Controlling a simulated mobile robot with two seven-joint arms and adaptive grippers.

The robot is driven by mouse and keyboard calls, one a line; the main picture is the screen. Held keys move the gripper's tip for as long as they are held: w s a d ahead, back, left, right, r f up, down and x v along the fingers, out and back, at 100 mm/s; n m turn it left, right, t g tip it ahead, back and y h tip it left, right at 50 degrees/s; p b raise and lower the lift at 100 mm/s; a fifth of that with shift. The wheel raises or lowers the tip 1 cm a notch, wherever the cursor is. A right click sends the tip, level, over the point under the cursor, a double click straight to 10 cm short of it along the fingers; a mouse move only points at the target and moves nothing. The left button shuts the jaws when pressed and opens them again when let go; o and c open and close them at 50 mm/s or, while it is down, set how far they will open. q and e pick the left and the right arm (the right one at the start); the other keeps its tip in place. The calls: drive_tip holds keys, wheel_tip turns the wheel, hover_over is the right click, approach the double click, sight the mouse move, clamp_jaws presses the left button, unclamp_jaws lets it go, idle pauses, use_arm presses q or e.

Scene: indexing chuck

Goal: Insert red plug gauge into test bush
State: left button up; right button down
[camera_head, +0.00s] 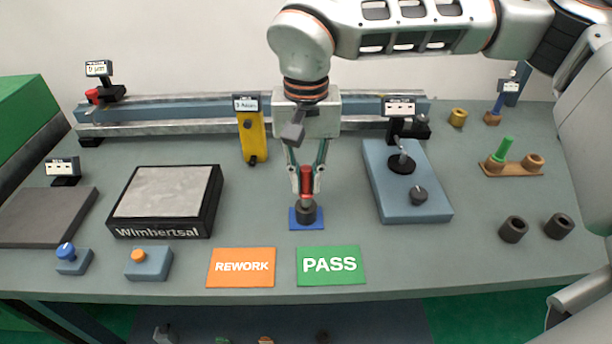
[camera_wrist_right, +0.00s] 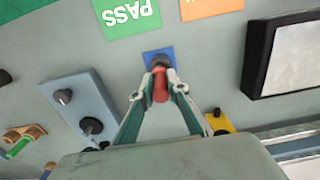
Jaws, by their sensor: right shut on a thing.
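My right gripper (camera_head: 306,186) comes down from above and is shut on the red plug gauge (camera_head: 306,178), which it holds upright. The gauge also shows between the fingers in the right wrist view (camera_wrist_right: 160,88). Its lower end meets the dark test bush (camera_head: 305,211), which stands on a small blue pad (camera_head: 292,222). I cannot tell how deep the gauge sits in the bush, because its lower end is hidden. The bush also shows in the right wrist view (camera_wrist_right: 158,61). My left gripper is not in view.
The orange REWORK card (camera_head: 241,267) and green PASS card (camera_head: 331,265) lie in front. A black-framed plate (camera_head: 165,193) stands left, a blue-grey fixture (camera_head: 420,200) right. Two dark bushes (camera_head: 513,229) and a brown holder (camera_head: 510,169) with a green plug are farther right. A yellow block (camera_head: 252,135) stands behind.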

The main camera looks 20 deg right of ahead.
sight(306, 169)
drive_tip(key=shift+f, duration=0.4)
idle(0.6)
drive_tip(key=shift+r, duration=0.2)
idle(1.0)
drive_tip(key=shift+r+p, duration=2.1)
drive_tip(key=shift+r, duration=0.4)
